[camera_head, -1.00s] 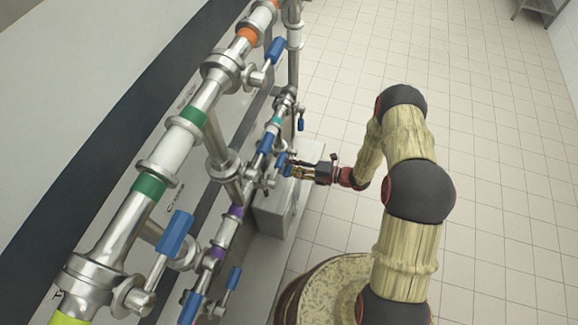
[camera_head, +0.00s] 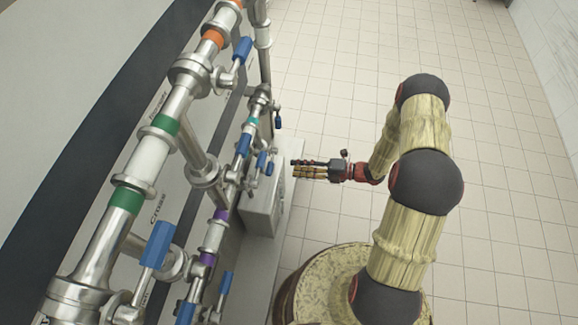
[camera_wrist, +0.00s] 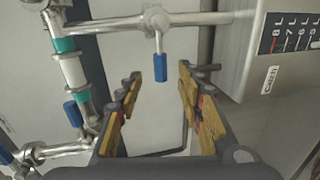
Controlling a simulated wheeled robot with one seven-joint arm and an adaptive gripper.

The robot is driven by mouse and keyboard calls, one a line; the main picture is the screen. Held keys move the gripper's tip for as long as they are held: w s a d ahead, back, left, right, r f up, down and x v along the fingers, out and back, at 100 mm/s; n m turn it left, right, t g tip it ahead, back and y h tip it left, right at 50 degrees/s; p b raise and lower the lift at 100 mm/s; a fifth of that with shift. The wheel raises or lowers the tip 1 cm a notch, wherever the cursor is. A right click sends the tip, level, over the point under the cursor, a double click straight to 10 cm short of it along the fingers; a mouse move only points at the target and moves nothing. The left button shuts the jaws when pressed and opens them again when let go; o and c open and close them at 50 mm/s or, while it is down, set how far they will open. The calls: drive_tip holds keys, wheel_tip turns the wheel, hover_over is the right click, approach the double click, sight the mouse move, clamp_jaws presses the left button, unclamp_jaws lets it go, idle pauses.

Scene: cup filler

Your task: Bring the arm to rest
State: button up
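My gripper (camera_head: 297,168) is at the end of my outstretched arm, pointing left towards the pipes in the head view. It is empty and clear of the valve handles, with a gap between its tips and the nearest blue handle (camera_head: 268,167). In the wrist view my gripper (camera_wrist: 160,76) shows two yellow-and-dark fingers standing apart with nothing between them. A blue valve handle (camera_wrist: 160,68) hangs from a steel pipe beyond the fingertips.
Steel pipes (camera_head: 150,153) with coloured bands and several blue handles run along the left wall. A grey box (camera_head: 262,208) stands below my gripper; a box with a litre scale (camera_wrist: 285,40) shows in the wrist view. The tiled floor (camera_head: 330,80) is open.

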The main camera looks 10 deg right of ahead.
drive_tip(key=shift+s+d, duration=0.1)
drive_tip(key=shift+d, duration=0.15)
idle(0.5)
